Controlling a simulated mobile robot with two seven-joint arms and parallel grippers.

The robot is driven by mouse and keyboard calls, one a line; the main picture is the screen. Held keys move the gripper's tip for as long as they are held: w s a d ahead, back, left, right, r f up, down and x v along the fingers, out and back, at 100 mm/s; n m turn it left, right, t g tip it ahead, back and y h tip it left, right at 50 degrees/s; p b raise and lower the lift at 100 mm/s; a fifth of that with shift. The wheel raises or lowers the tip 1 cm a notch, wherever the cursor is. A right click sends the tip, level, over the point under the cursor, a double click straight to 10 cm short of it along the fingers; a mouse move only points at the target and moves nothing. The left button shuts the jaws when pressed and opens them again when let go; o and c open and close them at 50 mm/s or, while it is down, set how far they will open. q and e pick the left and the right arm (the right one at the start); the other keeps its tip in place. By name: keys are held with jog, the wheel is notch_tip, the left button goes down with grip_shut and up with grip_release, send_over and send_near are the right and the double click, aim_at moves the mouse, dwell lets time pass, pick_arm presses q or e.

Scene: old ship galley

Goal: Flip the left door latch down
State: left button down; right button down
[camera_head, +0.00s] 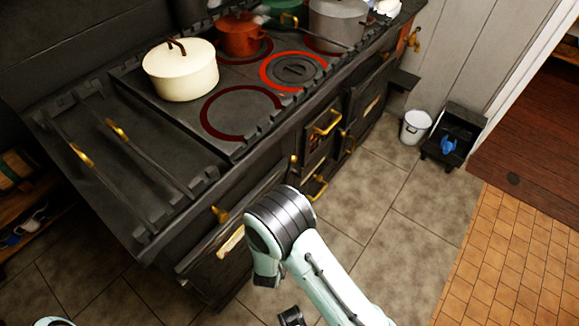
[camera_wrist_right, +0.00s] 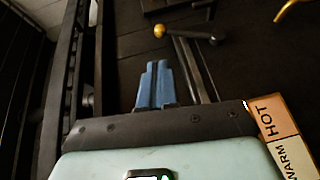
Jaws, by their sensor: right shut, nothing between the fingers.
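The stove's left oven door (camera_head: 215,270) is at the lower front, partly covered by my right arm. A brass knob (camera_head: 220,213) shows at its upper edge in the head view. In the right wrist view a latch with a brass ball end (camera_wrist_right: 160,31) and a short dark lever lies just beyond my fingers. My right gripper (camera_wrist_right: 155,68) has its blue fingers shut and empty, pointing toward that latch, with no clear contact. My right gripper is not clearly visible in the head view. My left gripper is not in view.
A pale label plate (camera_head: 231,241) is on the door front; it reads HOT and WARM in the wrist view (camera_wrist_right: 277,125). A cream pot (camera_head: 180,75) stands on the stovetop. A bucket (camera_head: 415,127) and a black bin (camera_head: 455,135) stand on the floor at right.

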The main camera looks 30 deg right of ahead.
aim_at(292, 162)
jog(key=shift+s, duration=0.1)
jog(key=b+x, duration=0.1)
jog(key=x, duration=1.2)
jog(key=shift+a+f+b, duration=0.1)
jog(key=shift+f+b, duration=0.05)
jog(key=shift+b, duration=0.15)
jog(key=shift+w+d, duration=0.35)
jog(key=shift+w, duration=0.15)
